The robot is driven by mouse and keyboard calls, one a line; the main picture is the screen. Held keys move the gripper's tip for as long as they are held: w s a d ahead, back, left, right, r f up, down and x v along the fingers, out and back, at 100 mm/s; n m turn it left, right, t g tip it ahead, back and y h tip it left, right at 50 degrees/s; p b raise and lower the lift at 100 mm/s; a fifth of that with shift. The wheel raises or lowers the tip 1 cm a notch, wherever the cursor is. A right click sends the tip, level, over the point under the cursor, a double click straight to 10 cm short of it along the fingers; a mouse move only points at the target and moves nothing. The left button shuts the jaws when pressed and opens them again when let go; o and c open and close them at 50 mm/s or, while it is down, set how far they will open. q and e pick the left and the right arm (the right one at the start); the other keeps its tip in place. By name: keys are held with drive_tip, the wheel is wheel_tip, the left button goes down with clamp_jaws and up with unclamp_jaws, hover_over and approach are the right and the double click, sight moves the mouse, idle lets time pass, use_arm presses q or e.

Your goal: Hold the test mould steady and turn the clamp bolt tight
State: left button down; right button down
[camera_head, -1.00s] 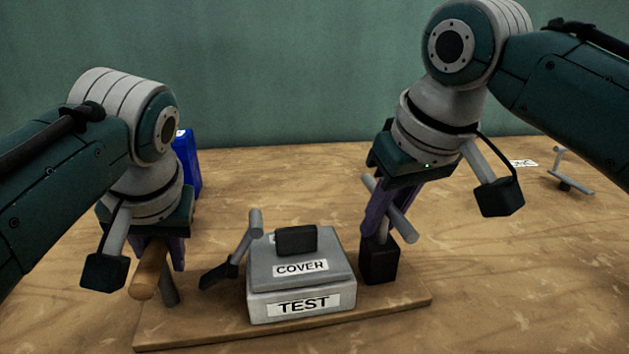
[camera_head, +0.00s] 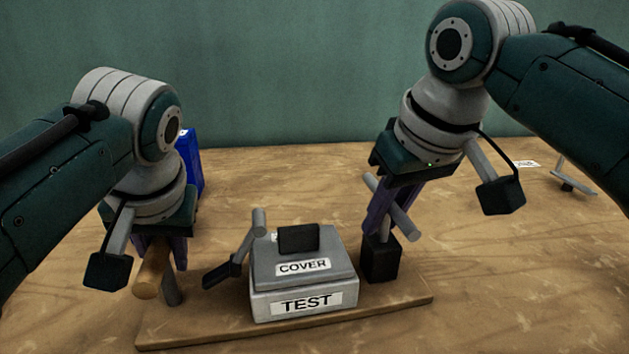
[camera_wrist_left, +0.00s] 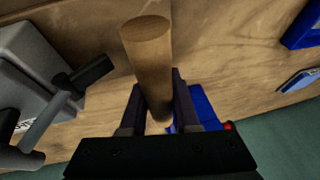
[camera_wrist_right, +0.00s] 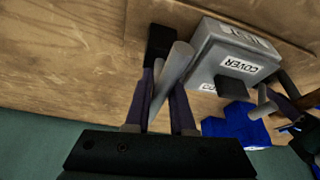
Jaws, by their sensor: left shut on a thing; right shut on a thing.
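The grey test mould (camera_head: 304,298), labelled TEST with a COVER-labelled lid (camera_head: 303,266), sits on a wooden board (camera_head: 210,336). My left gripper (camera_head: 165,250) is shut on a round wooden handle (camera_head: 149,276) at the board's left end; the left wrist view shows this handle (camera_wrist_left: 150,60) between the fingers. My right gripper (camera_head: 388,208) is shut on the grey cross bar of the clamp bolt (camera_head: 403,218) above a black block (camera_head: 381,262) right of the mould. The right wrist view shows the slanted bar (camera_wrist_right: 172,78) between the fingers. The bolt's lower end is hidden in the block.
A grey lever with a dark arm (camera_head: 224,271) stands just left of the mould. A blue object (camera_head: 191,160) is behind my left arm. A small grey tool (camera_head: 570,177) and a white label (camera_head: 526,164) lie at the back right. The table's right front is clear.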

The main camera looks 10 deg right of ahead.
drive_tip(key=c, duration=1)
unclamp_jaws()
drive_tip(key=shift+d, duration=0.25)
drive_tip(key=o, duration=0.3)
drive_tip(key=shift+a, duration=0.1)
drive_tip(key=v, duration=1.2)
drive_tip(key=shift+r, duration=0.1)
drive_tip(key=shift+o, duration=0.5)
drive_tip(key=o, duration=0.3)
drive_tip(key=shift+w+a, duration=0.1)
drive_tip(key=x, duration=1.2)
clamp_jaws()
